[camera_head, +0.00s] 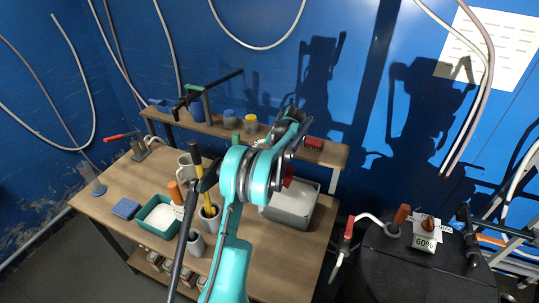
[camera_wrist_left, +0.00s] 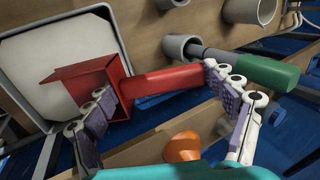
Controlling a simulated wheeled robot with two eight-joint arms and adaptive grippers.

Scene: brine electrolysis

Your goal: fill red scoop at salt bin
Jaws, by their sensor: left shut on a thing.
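The red scoop (camera_wrist_left: 82,82) has a boxy tray and a thick red handle. My left gripper (camera_wrist_left: 160,84) is shut on the handle, with purple-padded fingers at either end of it in the left wrist view. The scoop's tray overlaps the edge of a grey-rimmed bin (camera_wrist_left: 107,12) with a pale inside. I cannot tell whether the scoop touches the bin or holds salt. In the head view the grey bin (camera_head: 303,207) stands on the bench, partly behind my teal left arm, and a bit of red (camera_head: 288,180) shows beside the wrist. My right gripper is not in view.
A green tray (camera_head: 172,235) of white material and grey cups (camera_head: 196,243) with tools stand left of my arm. A green-handled tool (camera_wrist_left: 262,72) is close to my right-hand fingers. A shelf (camera_head: 325,153) runs behind the bench. A black drum (camera_head: 400,275) is at right.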

